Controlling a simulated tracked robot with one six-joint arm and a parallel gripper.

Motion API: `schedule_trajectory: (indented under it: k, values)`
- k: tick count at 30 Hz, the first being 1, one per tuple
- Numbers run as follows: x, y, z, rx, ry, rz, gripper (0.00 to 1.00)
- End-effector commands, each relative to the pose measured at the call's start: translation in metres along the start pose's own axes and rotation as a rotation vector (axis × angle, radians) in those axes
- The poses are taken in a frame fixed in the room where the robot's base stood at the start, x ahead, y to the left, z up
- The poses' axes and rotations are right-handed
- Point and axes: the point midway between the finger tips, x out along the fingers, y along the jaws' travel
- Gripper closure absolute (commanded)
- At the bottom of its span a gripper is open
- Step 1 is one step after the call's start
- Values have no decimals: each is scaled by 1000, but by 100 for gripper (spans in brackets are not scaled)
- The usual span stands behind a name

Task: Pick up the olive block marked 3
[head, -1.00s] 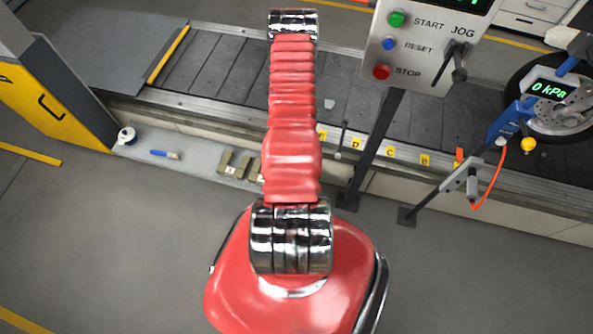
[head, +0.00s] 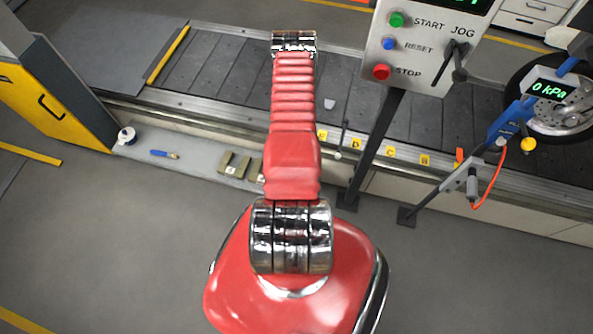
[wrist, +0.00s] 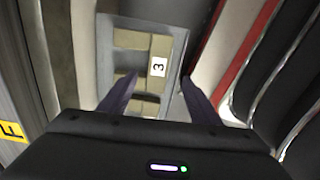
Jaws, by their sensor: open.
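The olive block marked 3 (wrist: 162,46) shows in the wrist view, with a white label bearing a black 3. It lies on a pale grey shelf, beyond and between my fingertips and apart from them. My gripper (wrist: 158,88) is open, with one dark finger to each side and nothing held. More olive block parts lie beside and below the marked one. In the head view, olive blocks (head: 230,163) sit on the shelf just left of my arm. One is partly hidden by the arm, and no number is readable there. My gripper is hidden in the head view.
The shelf (head: 192,166) also holds a tape roll (head: 126,136) and a blue-handled brush (head: 164,154). The slat conveyor (head: 230,70) runs behind it. A control panel on a post (head: 372,150) and a gauge stand (head: 440,188) are to the right.

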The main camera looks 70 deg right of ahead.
Motion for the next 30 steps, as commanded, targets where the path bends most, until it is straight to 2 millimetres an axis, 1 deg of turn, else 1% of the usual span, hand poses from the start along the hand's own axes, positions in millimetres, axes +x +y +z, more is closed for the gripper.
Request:
schedule_trajectory:
  k: [3, 9, 23, 26, 30]
  values:
    - [14, -1, 0, 0, 0, -1, 43]
    - [29, 0, 0, 0, 0, -1, 43]
    - [34, 0, 0, 0, 0, -1, 43]
    - [40, 0, 0, 0, 0, -1, 43]
    - [54, 1, 0, 0, 0, -2, 43]
